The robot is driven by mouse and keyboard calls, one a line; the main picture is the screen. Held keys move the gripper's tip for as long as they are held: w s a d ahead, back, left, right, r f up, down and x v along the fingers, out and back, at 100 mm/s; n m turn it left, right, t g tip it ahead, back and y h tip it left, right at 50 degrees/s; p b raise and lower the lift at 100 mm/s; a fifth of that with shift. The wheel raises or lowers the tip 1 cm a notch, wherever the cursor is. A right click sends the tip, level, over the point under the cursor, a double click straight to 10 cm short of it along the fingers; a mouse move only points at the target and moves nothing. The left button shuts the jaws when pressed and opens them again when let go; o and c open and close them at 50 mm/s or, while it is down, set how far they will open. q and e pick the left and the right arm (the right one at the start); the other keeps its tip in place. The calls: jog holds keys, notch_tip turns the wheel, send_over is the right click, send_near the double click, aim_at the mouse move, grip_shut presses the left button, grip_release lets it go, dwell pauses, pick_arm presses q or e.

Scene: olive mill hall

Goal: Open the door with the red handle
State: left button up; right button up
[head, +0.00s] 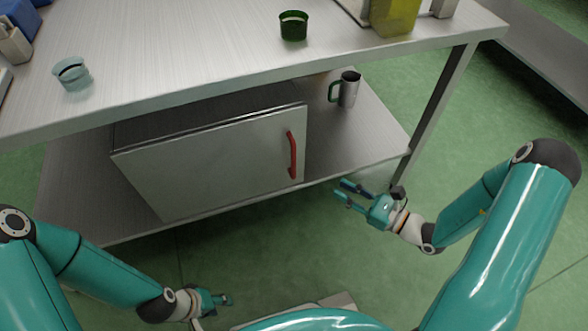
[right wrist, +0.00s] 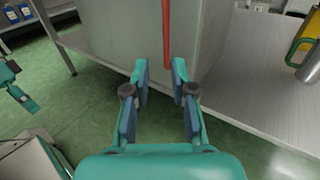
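The grey cabinet door (head: 220,165) is shut and faces me on the lower shelf of a metal table. Its red handle (head: 292,155) is a vertical bar near the door's right edge; in the right wrist view the handle (right wrist: 167,35) stands just beyond the fingers. My right gripper (head: 346,190) is open and empty, to the right of and below the handle, apart from it. It also shows open in the right wrist view (right wrist: 160,82). My left gripper (head: 226,299) is low at the bottom left, far from the door; its finger opening is too small to judge.
A metal mug (head: 348,90) with a green handle stands on the lower shelf (head: 350,135) right of the cabinet. On the tabletop (head: 190,50) are a clear cup (head: 71,73) and a green cup (head: 293,25). A table leg (head: 436,105) stands at the right. Green floor is free in front.

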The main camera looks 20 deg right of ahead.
jog(key=b, duration=0.4)
send_over(294, 175)
jog(key=shift+w, duration=0.35)
grip_shut()
